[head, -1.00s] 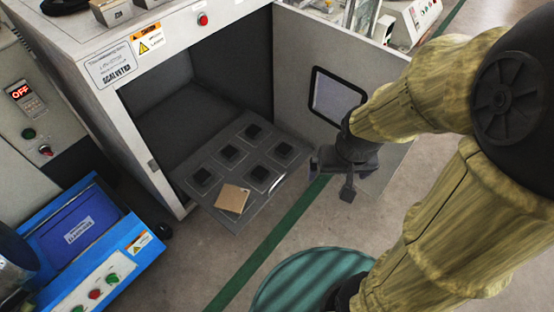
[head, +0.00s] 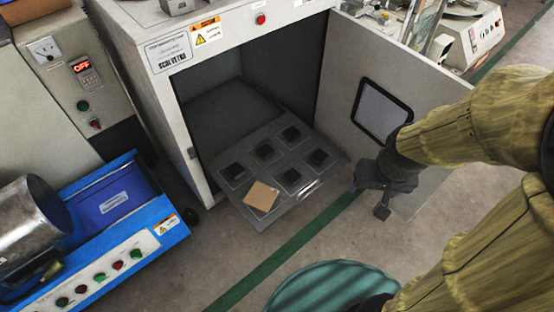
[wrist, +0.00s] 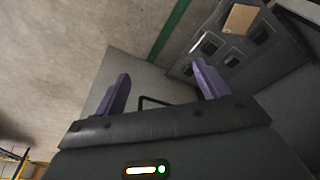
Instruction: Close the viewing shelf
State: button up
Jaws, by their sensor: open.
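The viewing shelf (head: 232,176) is a grey panel with several dark square pads, sticking out of the front opening of a white cabinet (head: 158,95). A tan square tile (head: 262,196) lies on its front left part. The shelf also shows at the upper right in the wrist view (wrist: 232,58), with the tile (wrist: 240,18) on it. My gripper (head: 373,197) is in front of the open cabinet door, to the right of the shelf's front edge and apart from it. In the wrist view its two purple fingers (wrist: 161,85) are spread with nothing held between them.
The cabinet door (head: 347,68), with a dark-framed window, stands open on the right behind my gripper. A blue machine (head: 185,230) stands at the left. A green round object (head: 335,290) is at the bottom. Bare floor with a green stripe (head: 290,247) lies in front.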

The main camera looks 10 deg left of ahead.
jog(key=p+v, duration=0.2)
jog(key=w+p+v, duration=0.1)
jog(key=p+v, duration=0.4)
jog(key=shift+w+r, duration=0.3)
jog(key=shift+r, duration=0.25)
jog(key=c, duration=1.4)
jog(key=p+v, duration=0.3)
jog(key=w+p+v, duration=0.1)
jog(key=p+v, duration=0.2)
jog(key=p, duration=0.1)
jog(key=w+p+v, duration=0.1)
jog(key=p+v, duration=0.2)
jog(key=v, duration=0.1)
jog(key=shift+w+r+p, duration=0.1)
jog(key=shift+r+p, duration=0.15)
jog(key=shift+p, duration=0.1)
grip_shut()
jog(key=shift+f, duration=0.1)
jog(key=shift+w, duration=0.1)
